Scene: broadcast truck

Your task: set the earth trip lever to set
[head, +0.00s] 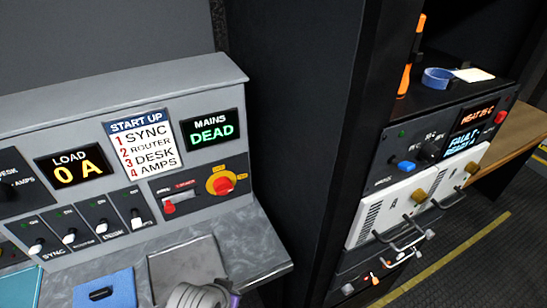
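A small red lever (170,207) sits at the left of a dark switch plate on the grey console, below the START UP card. It looks like the earth trip lever, but its small lettering is too blurred to read. Its red knob hangs low at the left, with a pale bar beside it and small red lettering above. A red rotary knob on a yellow disc (222,181) is to its right on the same plate.
The MAINS display (211,130) reads DEAD and the LOAD display (76,167) reads 0 A. Several white-tipped switches line the console's lower left. A dark rack (425,170) stands right.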

